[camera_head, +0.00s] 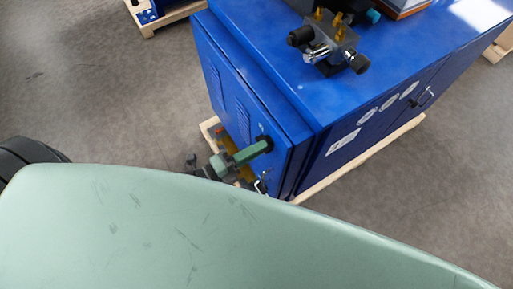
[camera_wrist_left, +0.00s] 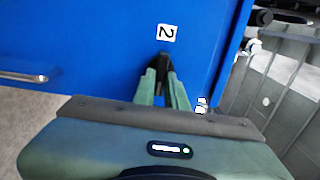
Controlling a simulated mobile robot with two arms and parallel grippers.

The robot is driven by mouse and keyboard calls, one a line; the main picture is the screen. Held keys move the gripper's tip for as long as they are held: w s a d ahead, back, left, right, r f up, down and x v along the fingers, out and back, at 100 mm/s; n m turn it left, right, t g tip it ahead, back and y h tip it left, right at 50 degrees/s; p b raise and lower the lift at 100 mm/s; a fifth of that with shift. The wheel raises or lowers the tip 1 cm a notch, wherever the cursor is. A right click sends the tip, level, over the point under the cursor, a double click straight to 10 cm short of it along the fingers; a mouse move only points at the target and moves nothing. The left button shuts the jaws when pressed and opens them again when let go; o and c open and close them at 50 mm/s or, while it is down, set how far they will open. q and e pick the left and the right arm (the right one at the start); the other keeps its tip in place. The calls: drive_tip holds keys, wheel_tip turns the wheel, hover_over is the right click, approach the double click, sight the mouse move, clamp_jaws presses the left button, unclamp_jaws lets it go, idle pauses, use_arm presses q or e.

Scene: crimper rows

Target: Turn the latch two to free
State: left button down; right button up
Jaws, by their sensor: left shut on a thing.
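The blue cabinet (camera_head: 232,75) stands ahead in the head view, and its blue door fills much of the left wrist view (camera_wrist_left: 100,40). Latch two is a small black latch (camera_wrist_left: 163,61) just below a white label with a 2 (camera_wrist_left: 167,33). My left gripper (camera_wrist_left: 164,82) is shut on the latch, with a green finger on either side of it. In the head view my left gripper (camera_head: 252,152) reaches the cabinet's side near its corner, and the latch is mostly hidden there. How far the latch is turned is hard to tell. My right gripper is not in view.
A silver handle (camera_wrist_left: 24,77) sits on the door left of the latch. A black and silver fitting (camera_head: 322,50) stands on the cabinet top. A wooden pallet (camera_head: 362,160) is under the cabinet. Grey floor (camera_head: 110,95) is clear to the left.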

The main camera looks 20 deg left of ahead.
use_arm(q)
drive_tip(key=c, duration=1.4)
unclamp_jaws()
drive_tip(key=shift+c, duration=0.2)
drive_tip(key=b+v, duration=0.1)
drive_tip(key=v, duration=0.6)
drive_tip(key=shift+s+a, duration=0.25)
drive_tip(key=shift+s, duration=0.1)
